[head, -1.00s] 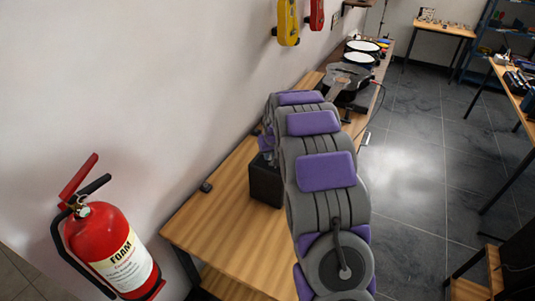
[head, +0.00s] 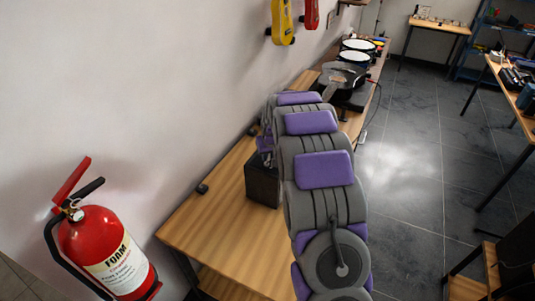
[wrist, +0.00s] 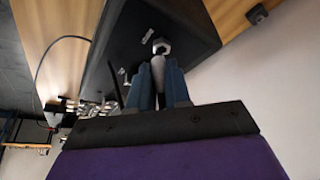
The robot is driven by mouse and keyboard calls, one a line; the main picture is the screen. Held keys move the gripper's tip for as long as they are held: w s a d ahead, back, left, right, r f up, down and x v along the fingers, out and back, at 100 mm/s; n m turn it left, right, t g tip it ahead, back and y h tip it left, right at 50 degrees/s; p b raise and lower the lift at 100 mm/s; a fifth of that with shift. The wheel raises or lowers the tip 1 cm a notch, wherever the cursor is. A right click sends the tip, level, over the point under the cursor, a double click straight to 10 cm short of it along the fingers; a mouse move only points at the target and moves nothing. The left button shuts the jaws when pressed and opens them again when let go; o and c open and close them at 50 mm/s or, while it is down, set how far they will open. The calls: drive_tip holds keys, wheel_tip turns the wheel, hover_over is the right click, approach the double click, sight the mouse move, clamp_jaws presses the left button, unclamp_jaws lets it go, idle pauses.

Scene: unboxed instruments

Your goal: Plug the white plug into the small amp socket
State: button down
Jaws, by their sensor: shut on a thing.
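The small amp (head: 262,183) is a black box on the wooden table, partly hidden by my arm in the head view. In the wrist view the amp's dark face (wrist: 195,28) fills the upper middle, with a pale metallic round socket (wrist: 160,46) on it. My gripper (wrist: 158,66) is shut on the white plug (wrist: 157,72), which lies between its two blue-grey fingers. The plug's front end points at the socket and overlaps it in the picture. I cannot tell whether it is in the socket or just short of it. The head view mostly hides my gripper behind the arm.
The table (head: 215,218) has bare wood at its near end, with a small dark object (head: 202,188) by the wall edge. A red extinguisher (head: 103,250) stands left. Drums (head: 354,58) stand farther along. Grey floor (head: 410,160) is open at right.

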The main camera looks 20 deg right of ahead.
drive_tip(key=shift+a+f, duration=0.25)
drive_tip(key=shift+f, duration=0.1)
drive_tip(key=shift+f, duration=0.5)
idle(0.3)
drive_tip(key=c, duration=1)
unclamp_jaws()
drive_tip(key=shift+d, duration=0.1)
drive_tip(key=d+p+v, duration=0.1)
drive_tip(key=p+v, duration=0.2)
drive_tip(key=v, duration=1.3)
drive_tip(key=s+a+r+n+g, duration=0.1)
drive_tip(key=s+a+r+g, duration=0.1)
drive_tip(key=s+a, duration=0.65)
drive_tip(key=s+a+r+g, duration=0.15)
drive_tip(key=s+a, duration=0.45)
drive_tip(key=s, duration=0.6)
drive_tip(key=s+a+f+g, duration=0.1)
drive_tip(key=s+a, duration=0.1)
drive_tip(key=s, duration=0.9)
drive_tip(key=s+a+g, duration=0.1)
drive_tip(key=s+a, duration=0.2)
drive_tip(key=s, duration=0.9)
drive_tip(key=shift+f+n+g+y, duration=0.3)
drive_tip(key=shift+f+g, duration=0.05)
